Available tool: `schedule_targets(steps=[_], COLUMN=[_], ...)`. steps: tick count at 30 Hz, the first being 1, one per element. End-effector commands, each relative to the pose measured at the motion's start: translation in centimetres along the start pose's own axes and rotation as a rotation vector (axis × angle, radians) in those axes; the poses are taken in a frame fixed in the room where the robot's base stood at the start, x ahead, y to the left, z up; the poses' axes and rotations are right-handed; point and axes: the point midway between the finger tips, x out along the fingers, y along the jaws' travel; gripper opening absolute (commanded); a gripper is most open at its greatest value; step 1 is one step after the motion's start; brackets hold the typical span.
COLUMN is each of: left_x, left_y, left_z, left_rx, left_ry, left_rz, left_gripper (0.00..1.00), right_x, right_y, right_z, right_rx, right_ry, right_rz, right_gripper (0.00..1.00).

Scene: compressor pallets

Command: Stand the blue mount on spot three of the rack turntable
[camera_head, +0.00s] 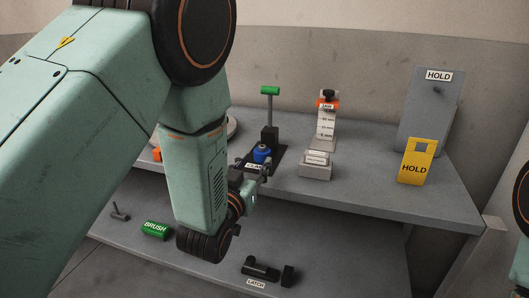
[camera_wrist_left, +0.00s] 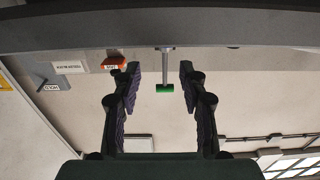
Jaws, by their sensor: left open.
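The blue mount (camera_head: 262,153) sits at the black clamp-like fixture (camera_head: 270,136) with a green-topped lever (camera_head: 270,91), on the upper shelf. My left gripper (camera_head: 258,171) is just in front of it and partly covers the fixture's base and label. In the left wrist view my left gripper (camera_wrist_left: 160,75) is open, its purple-padded fingers apart with nothing held. The green lever end (camera_wrist_left: 165,88) shows beyond the fingers; the blue mount does not show there. A grey round disc (camera_head: 233,126), possibly the turntable, is mostly hidden behind my left arm. Its spots cannot be seen.
Right of the fixture stand a grey labelled block (camera_head: 316,166) and an orange-topped gauge (camera_head: 327,118). A yellow HOLD tag (camera_head: 416,161) and grey HOLD panel (camera_head: 433,110) stand farther right. The lower shelf holds a green brush block (camera_head: 156,230) and a black latch (camera_head: 262,268).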

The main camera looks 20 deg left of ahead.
Motion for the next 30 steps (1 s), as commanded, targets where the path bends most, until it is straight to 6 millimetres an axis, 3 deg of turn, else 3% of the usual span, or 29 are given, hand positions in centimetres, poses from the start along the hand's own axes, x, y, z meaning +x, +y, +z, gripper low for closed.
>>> schedule_targets(steps=[18, 27, 30], left_x=[6.9, 7.6, 7.6], left_y=[-0.9, -0.9, -0.9], left_z=[0.0, -0.1, -0.1], left_rx=[0.0, 0.0, 0.0], left_ry=[0.002, 0.0, 0.0], left_rz=[-0.001, 0.0, 0.0], left_gripper=[0.42, 0.42, 0.36], right_x=[2.0, 2.0, 2.0], right_y=[0.0, 0.0, 0.0], right_z=[0.0, 0.0, 0.0], right_rx=[0.0, 0.0, 0.0], right_ry=[0.0, 0.0, 0.0], right_rz=[0.0, 0.0, 0.0], right_gripper=[0.4, 0.4, 0.4])
